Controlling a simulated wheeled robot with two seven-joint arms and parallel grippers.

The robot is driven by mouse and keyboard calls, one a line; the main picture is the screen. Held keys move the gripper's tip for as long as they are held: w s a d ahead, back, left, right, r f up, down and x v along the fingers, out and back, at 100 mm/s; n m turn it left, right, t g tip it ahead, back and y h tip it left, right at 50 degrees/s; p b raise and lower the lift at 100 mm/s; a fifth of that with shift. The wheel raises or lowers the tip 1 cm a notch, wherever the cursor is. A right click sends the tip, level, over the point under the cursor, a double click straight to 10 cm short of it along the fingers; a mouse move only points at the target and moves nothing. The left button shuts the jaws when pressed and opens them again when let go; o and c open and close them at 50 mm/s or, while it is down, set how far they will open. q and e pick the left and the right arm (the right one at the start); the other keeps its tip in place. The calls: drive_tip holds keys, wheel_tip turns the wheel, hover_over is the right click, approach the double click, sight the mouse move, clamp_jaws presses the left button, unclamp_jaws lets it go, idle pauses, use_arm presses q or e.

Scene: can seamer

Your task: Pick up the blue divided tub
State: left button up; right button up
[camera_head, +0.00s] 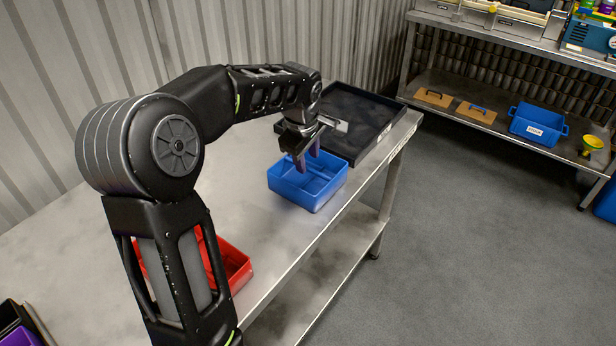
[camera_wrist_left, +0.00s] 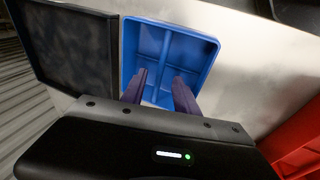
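The blue divided tub (camera_head: 312,190) stands upright on the metal table, and dividers show inside it. It also shows in the left wrist view (camera_wrist_left: 196,47), with crossing dividers on its floor. My left gripper (camera_head: 307,163) is above the tub's far side, with its purple fingers pointing down. In the left wrist view the two fingers (camera_wrist_left: 158,88) are apart with nothing between them but the tub's near wall and floor behind. I cannot tell whether they touch the tub. My right gripper is not in view.
A black tray (camera_head: 385,112) lies on the metal table (camera_head: 262,225) just beyond the tub. A red bin (camera_head: 237,268) is nearer, partly behind my left arm. A shelf at the right holds another blue bin (camera_head: 538,124). Corrugated wall runs behind the table.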

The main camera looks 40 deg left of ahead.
sight(308, 169)
use_arm(q)
drive_tip(key=shift+a+f, duration=0.1)
drive_tip(key=shift+f, duration=0.15)
drive_tip(key=shift+p+x, duration=0.5)
drive_tip(key=shift+x, duration=2.1)
clamp_jaws()
